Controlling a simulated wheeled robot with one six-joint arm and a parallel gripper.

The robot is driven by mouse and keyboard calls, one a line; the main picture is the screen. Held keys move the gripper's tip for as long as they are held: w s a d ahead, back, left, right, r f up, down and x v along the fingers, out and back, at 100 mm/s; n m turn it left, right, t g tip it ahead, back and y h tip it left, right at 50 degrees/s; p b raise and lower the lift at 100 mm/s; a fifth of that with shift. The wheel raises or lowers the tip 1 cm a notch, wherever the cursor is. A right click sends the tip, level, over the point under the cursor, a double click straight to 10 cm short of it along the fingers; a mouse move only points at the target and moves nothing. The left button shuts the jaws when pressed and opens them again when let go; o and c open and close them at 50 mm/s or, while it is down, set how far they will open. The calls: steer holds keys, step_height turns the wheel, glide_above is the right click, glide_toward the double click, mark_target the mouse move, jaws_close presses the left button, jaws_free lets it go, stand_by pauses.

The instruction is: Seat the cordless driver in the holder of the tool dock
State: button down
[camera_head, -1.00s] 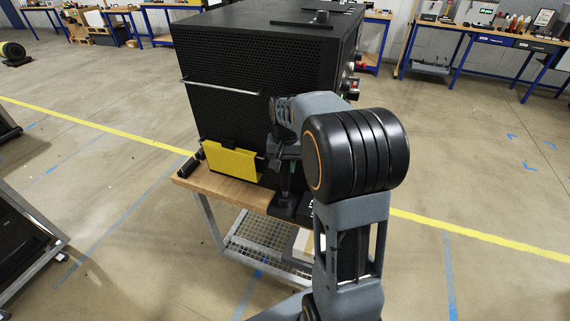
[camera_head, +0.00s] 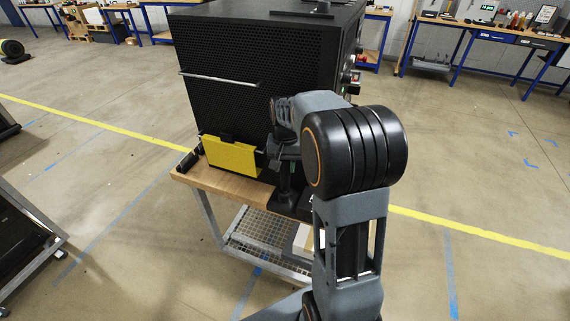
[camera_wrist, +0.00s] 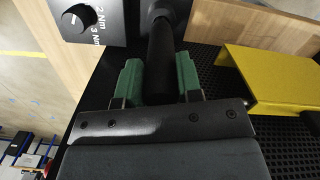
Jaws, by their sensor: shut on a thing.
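The cordless driver (camera_wrist: 160,62) shows in the wrist view as a dark, upright-looking cylinder between the green pads of my gripper (camera_wrist: 157,80). The gripper is shut on it. In the head view my gripper (camera_head: 284,152) is beside the front of the black rack, partly hidden by my own arm. A dark shaft runs below it to the dark tool dock (camera_head: 288,202) on the bench edge. A dock panel with a dial marked in Nm (camera_wrist: 92,20) is at the wrist view's upper left. The holder's opening is hidden, so I cannot tell how deep the driver sits.
The perforated black rack (camera_head: 255,60) stands on a wood-topped cart (camera_head: 225,183) with a metal mesh shelf (camera_head: 255,230). A yellow bracket (camera_head: 230,157) is close to the left of my gripper, and at the right in the wrist view (camera_wrist: 275,75). The floor around is open.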

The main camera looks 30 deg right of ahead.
steer(key=shift+f+b, duration=0.35)
steer(key=shift+f, duration=0.2)
steer(key=c, duration=0.7)
jaws_free()
step_height(320, 180, up, 14)
steer(key=shift+w+d, duration=0.15)
steer(key=shift+w, duration=0.15)
steer(key=shift+f, duration=0.1)
steer(key=s+a+f+n+t, duration=0.2)
steer(key=s+a+f+n, duration=0.1)
steer(key=s, duration=0.5)
steer(key=s+a+f+n+t, duration=0.2)
steer(key=s+a+f+n, duration=0.1)
steer(key=s+a, duration=0.3)
steer(key=shift+s+a+f+t, duration=0.15)
steer(key=shift+s+f+t, duration=0.25)
steer(key=shift+s+f, duration=0.5)
